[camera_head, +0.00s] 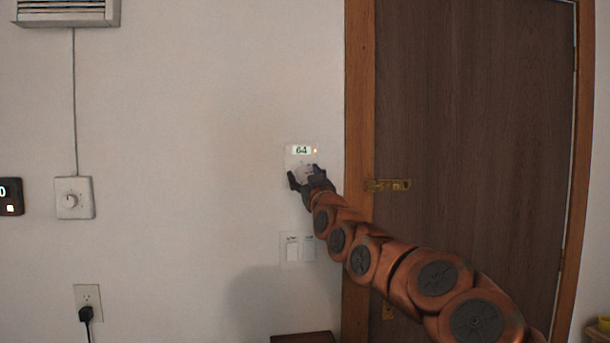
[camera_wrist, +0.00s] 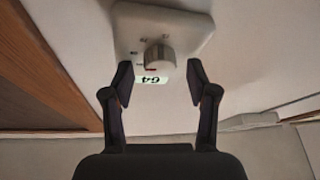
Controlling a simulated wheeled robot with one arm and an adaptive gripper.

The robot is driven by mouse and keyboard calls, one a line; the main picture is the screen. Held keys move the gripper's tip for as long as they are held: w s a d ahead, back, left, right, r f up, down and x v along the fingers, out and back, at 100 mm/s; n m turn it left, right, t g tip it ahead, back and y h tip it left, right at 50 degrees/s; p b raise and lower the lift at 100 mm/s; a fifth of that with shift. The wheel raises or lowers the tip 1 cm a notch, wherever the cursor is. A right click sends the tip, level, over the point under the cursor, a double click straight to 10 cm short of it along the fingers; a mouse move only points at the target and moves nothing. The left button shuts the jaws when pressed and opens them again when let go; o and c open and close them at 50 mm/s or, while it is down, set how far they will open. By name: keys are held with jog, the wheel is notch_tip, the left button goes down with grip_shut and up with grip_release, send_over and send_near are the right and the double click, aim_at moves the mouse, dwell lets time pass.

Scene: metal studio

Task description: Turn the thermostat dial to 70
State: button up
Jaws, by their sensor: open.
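The white thermostat (camera_head: 290,158) is on the wall just left of the door frame, and its lit display (camera_head: 301,150) reads 64. In the wrist view the thermostat plate (camera_wrist: 130,25) appears upside down, with a round pale dial (camera_wrist: 160,54) and a small red mark beside it. My gripper (camera_head: 308,178) is in front of the thermostat's lower part. In the wrist view my gripper (camera_wrist: 160,70) is open, with one finger to each side of the dial. I see gaps between the fingers and the dial. The dial is mostly hidden behind my gripper in the head view.
Light switches (camera_head: 291,250) are below the thermostat. A second wall dial (camera_head: 73,198) is at left, with a cord up to a vented unit (camera_head: 68,12). An outlet (camera_head: 87,296) holds a black plug. A brown door (camera_head: 470,120) with a latch (camera_head: 388,185) is at right.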

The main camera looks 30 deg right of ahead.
grip_shut()
dwell(0.5)
jog(key=shift+f+m+b, duration=0.1)
jog(key=shift+m+b, duration=0.2)
jog(key=shift+b, duration=0.15)
jog(key=shift+f+m+h+b, duration=0.1)
jog(key=shift+m+h+b, duration=0.2)
jog(key=shift+h, duration=0.1)
jog(key=m+h+b, duration=0.1)
jog(key=m, duration=0.2)
jog(key=shift+a+h+b, duration=0.1)
jog(key=shift+h+b, duration=0.2)
jog(key=shift+b, duration=0.05)
jog(key=m+h, duration=0.1)
jog(key=m+g, duration=0.1)
jog(key=m, duration=0.1)
jog(key=m+h+p, duration=0.1)
jog(key=m, duration=0.1)
jog(key=shift+a+r+h, duration=0.15)
jog(key=shift+r+h, duration=0.15)
jog(key=shift+f+m+g+h+p, duration=0.1)
jog(key=shift+m+g+h+p, duration=0.4)
jog(key=shift+m, duration=0.55)
jog(key=shift+m+g+h+p, duration=0.4)
jog(key=shift+m+p, duration=0.2)
jog(key=shift+m, duration=0.45)
